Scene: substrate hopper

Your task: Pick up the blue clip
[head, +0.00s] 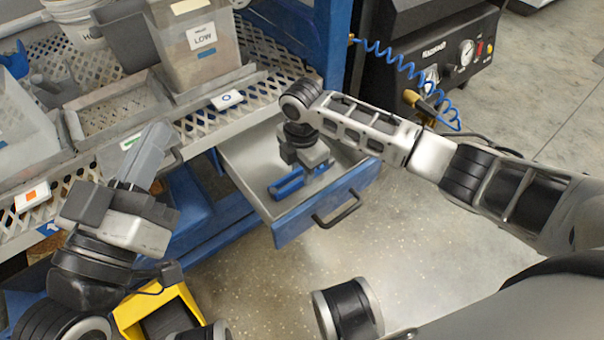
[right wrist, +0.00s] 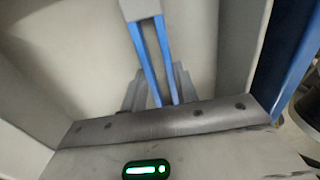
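The blue clip (head: 287,187) lies on the floor of the open drawer (head: 322,219). In the right wrist view it shows as two long blue prongs (right wrist: 166,62) joined to a pale grey end. My right gripper (head: 308,155) reaches down into the drawer beside the clip. In the right wrist view the right gripper (right wrist: 160,88) is open, with its grey fingers apart on either side of the prongs. Contact cannot be told. My left gripper (head: 147,152) is over the shelf edge at the left, away from the clip. I see no object at it; its finger gap is unclear.
The drawer walls stand close around my right gripper. Above on the perforated shelf are a bin marked LOW (head: 200,45) and an empty grey tray (head: 115,105). A blue post (head: 335,50) and a black compressor (head: 435,55) with a coiled blue hose stand behind.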

